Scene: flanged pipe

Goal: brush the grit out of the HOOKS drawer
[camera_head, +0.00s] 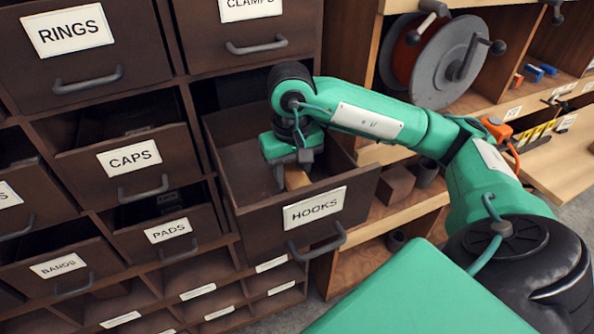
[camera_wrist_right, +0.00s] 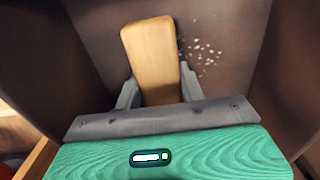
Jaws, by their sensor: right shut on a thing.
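The HOOKS drawer (camera_head: 262,222) is pulled open, its front facing right and toward me. My right gripper (camera_head: 290,179) reaches down into it and is shut on a light wooden brush handle (camera_head: 297,178). In the right wrist view the brush (camera_wrist_right: 151,52) lies between the two fingers (camera_wrist_right: 157,88), and its bristles are hidden. Pale grit (camera_wrist_right: 207,53) is scattered on the dark drawer floor, just right of the brush in that view. I cannot tell whether the brush touches the floor. My left gripper is out of view.
The CAPS drawer (camera_head: 90,165), PADS drawer (camera_head: 160,248) and BANDS drawer (camera_head: 55,288) stand open to the left. The RINGS drawer (camera_head: 100,55) and CLAMPS drawer (camera_head: 265,30) are above. Wooden shelves with a grey reel (camera_head: 440,90) stand right. The drawer walls closely flank my gripper.

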